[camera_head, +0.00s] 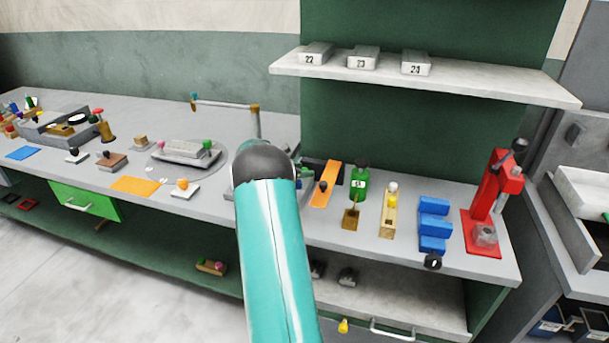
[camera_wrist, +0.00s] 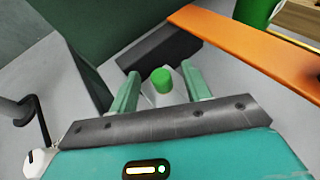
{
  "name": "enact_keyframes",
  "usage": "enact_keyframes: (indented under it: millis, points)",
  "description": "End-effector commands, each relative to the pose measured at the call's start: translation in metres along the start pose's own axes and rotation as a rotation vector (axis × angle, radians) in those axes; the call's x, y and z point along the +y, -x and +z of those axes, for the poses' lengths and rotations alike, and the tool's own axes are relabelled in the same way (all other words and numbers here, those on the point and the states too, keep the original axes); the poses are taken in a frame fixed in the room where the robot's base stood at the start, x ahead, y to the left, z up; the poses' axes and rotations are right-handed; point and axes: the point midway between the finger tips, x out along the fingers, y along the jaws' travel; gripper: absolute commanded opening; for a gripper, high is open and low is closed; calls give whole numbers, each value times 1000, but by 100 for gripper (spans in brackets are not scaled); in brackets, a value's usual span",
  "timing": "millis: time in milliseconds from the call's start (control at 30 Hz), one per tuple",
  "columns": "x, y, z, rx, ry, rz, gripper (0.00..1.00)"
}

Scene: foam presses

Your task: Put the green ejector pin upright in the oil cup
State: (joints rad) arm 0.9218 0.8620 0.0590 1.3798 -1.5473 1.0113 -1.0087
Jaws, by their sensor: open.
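A green round-topped piece, likely the green ejector pin (camera_wrist: 161,79), shows between my fingers in the wrist view. Its lower part is hidden. My gripper (camera_wrist: 160,70) is open, with one pale green finger on each side of the green top and visible gaps to both. I cannot surely pick out the oil cup; a small brass-coloured square piece (camera_head: 351,217) with an upright stem stands in front of the green bottle (camera_head: 359,182).
A dark block (camera_wrist: 158,47) and an orange strip (camera_wrist: 255,48) lie just beyond my fingers. On the bench, blue blocks (camera_head: 433,223) and a red press (camera_head: 491,205) stand to the right. A round plate (camera_head: 215,160) with grey blocks lies left of my arm. A shelf (camera_head: 430,80) overhangs the back.

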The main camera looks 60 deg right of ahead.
Motion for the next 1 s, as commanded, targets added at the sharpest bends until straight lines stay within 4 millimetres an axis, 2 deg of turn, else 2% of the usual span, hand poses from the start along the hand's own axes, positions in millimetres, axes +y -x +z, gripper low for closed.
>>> enact_keyframes:
  millis: [33,267,533,633,1000]
  points:
    - [0,0,0,0,0,0,46]
    - [0,0,0,0,0,0,1]
    - [0,1,1,-1,-1,0,0]
    - [0,3,8,-2,-1,0,0]
    - [0,31,73,-2,-4,1,0]
